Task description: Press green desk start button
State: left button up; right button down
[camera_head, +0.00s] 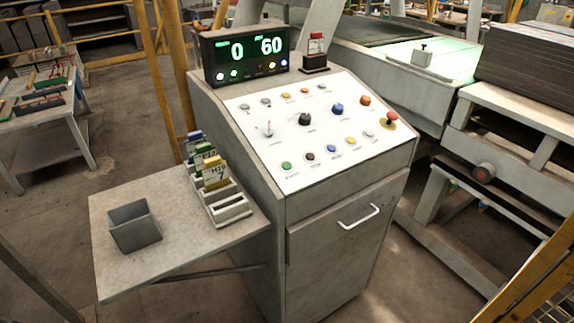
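A control desk with a sloped white panel (308,118) stands in the middle of the head view. A green button (286,166) sits at the panel's lower left corner, at the left end of the lowest row. A dark button (310,157), a blue button (331,149) and a yellow button (350,141) follow it to the right. The green button is in plain sight with nothing over it. Neither of my grippers is in view.
A display (246,52) reading 0 and 60 stands on the desk top. A red emergency-type knob (391,118) is at the panel's right edge. A side shelf (108,199) holds a grey bin (134,227) and a card rack (228,208). Yellow posts (178,65) stand behind left.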

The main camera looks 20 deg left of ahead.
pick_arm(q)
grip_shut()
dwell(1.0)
